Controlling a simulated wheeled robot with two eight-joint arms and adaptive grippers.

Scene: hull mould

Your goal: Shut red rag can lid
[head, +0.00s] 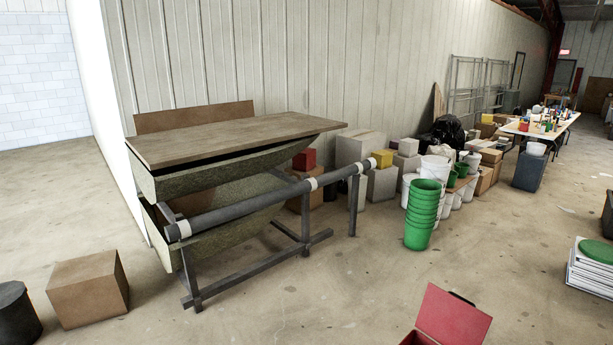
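The red rag can (417,338) is at the bottom edge of the head view, right of centre, and mostly cut off by the frame. Its red lid (452,317) stands open, tilted up and leaning to the right. A small dark piece shows at the lid's upper edge. The inside of the can is largely out of view. Neither of my grippers shows.
A rack with a grey roller (270,205) and a board-topped hull mould (235,138) stands left of centre. A stack of green buckets (422,215) stands behind the can. Piled books or sheets (590,270) are at right. Concrete floor around the can is clear.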

